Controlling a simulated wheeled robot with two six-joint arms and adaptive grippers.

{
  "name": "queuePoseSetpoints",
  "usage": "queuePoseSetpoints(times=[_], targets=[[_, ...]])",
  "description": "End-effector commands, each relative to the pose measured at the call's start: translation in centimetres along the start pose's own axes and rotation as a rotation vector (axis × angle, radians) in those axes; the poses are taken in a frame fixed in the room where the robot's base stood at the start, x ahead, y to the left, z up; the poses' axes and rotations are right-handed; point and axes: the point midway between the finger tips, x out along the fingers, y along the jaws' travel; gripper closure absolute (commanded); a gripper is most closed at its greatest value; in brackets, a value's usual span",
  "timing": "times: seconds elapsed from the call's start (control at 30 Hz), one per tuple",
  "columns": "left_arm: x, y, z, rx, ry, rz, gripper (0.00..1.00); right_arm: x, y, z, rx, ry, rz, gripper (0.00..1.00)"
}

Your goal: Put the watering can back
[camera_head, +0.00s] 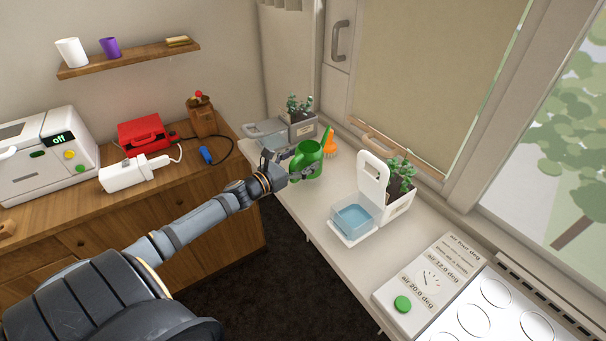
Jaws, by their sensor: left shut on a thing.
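The green watering can (305,160) is over the pale counter under the window, near its far end. My left gripper (290,170) reaches in from the left and is shut on the watering can. From this view I cannot tell whether the can touches the counter or is held just above it. The can stands in front of the far grey planter and left of an orange brush-like thing. My right gripper is not in view.
A grey planter (301,130) with a plant stands behind the can, beside the orange thing (327,149). A white planter (399,202) with a blue water tray (354,219) is nearer. A control panel (421,290) lies at the front right. Bare counter (318,205) shows between.

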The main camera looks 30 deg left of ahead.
Motion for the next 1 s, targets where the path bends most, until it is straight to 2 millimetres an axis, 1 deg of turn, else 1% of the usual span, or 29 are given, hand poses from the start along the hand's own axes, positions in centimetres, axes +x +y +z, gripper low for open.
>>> queuePoseSetpoints(times=[0.07, 0.17, 0.23, 0.33, 0.6, 0.7, 0.73, 0.87, 1.0], targets=[[0.1, 0.0, -0.2, -0.001, -0.001, 0.0, 0.68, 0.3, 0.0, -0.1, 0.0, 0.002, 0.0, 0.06], [0.6, 0.2, -1.1, 0.001, -0.003, 0.003, 0.68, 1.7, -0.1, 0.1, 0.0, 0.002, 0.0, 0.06], [0.5, 0.3, -2.3, -0.005, -0.001, 0.007, 0.68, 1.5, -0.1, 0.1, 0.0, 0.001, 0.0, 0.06], [0.5, 0.2, -3.4, -0.002, -0.001, 0.004, 0.68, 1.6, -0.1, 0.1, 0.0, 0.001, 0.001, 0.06], [0.5, 0.2, -3.6, -0.001, -0.001, 0.002, 0.68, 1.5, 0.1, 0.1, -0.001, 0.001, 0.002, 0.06], [0.5, 0.2, -3.9, -0.001, -0.001, 0.002, 0.68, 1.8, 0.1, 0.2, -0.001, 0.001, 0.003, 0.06], [0.5, 0.2, -3.8, -0.001, 0.0, 0.003, 0.18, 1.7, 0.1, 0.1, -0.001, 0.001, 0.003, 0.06], [0.5, 0.2, -3.8, -0.001, 0.0, 0.003, 0.0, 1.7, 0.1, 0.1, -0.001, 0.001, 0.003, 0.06], [0.5, 0.2, -3.8, -0.001, 0.0, 0.003, 0.0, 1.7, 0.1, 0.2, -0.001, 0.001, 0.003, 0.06]])
